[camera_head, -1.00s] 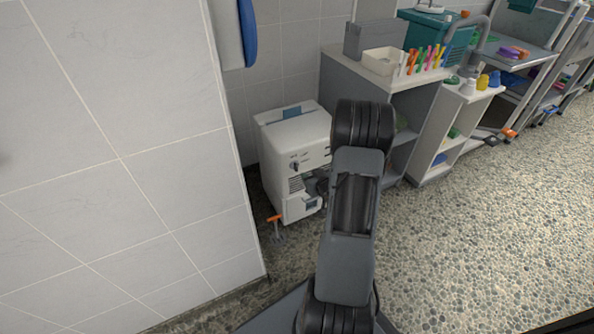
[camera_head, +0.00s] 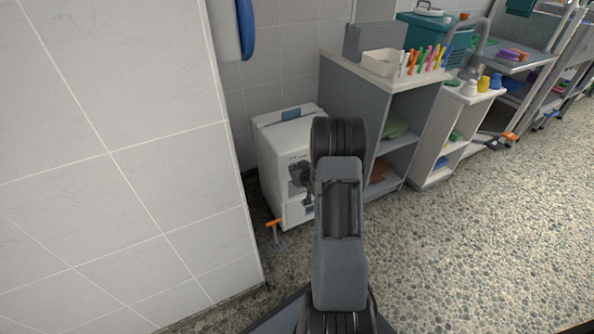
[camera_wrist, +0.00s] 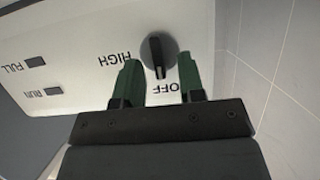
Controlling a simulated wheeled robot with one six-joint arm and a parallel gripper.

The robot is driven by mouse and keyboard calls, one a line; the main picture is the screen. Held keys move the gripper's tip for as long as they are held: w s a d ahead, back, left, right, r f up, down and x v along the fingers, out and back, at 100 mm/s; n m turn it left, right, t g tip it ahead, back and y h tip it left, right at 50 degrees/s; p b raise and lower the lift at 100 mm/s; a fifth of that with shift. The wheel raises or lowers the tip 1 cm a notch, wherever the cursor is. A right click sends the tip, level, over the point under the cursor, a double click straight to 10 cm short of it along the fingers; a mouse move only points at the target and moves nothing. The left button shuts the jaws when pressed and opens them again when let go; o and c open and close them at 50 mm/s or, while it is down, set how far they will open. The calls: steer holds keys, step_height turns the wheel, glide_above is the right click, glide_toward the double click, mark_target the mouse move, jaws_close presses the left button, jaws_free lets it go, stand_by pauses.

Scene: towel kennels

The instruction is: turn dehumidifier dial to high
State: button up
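The white dehumidifier (camera_head: 273,152) stands on the floor by the tiled wall in the head view. Its front panel (camera_wrist: 85,40) fills much of the wrist view, upside down. The round dial (camera_wrist: 158,55) has a dark bar grip, whose lower end in the picture lies near the OFF label (camera_wrist: 172,89). The HIGH label (camera_wrist: 114,58) is left of the dial. My gripper (camera_wrist: 159,60) is open, with one green finger on each side of the dial. I cannot tell if either finger touches it. In the head view my gripper (camera_head: 306,178) hides the dial.
A grey shelf unit (camera_head: 345,90) stands right of the dehumidifier, with a tray (camera_head: 382,62) and coloured pens on top. A tiled wall (camera_head: 130,160) is close on the left. An orange-handled object (camera_head: 273,224) is on the floor by the dehumidifier.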

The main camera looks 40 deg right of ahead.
jaws_close()
steer(key=shift+r+p, duration=0.1)
steer(key=shift+p, duration=0.4)
steer(key=m+t+y+p, duration=0.1)
steer(key=m+y, duration=0.1)
steer(key=m, duration=0.2)
steer(key=d+f+m+t+y+p, duration=0.1)
steer(key=m+y+p, duration=0.1)
steer(key=m, duration=0.2)
steer(key=m+t+y+p, duration=0.1)
steer(key=m+y, duration=0.1)
steer(key=m, duration=0.3)
steer(key=shift+s+d+f+t+p, duration=0.15)
steer(key=shift+d+f+t+p, duration=0.2)
steer(key=shift+f+t, duration=0.05)
steer(key=shift+m, duration=0.3)
stand_by(0.4)
jaws_free()
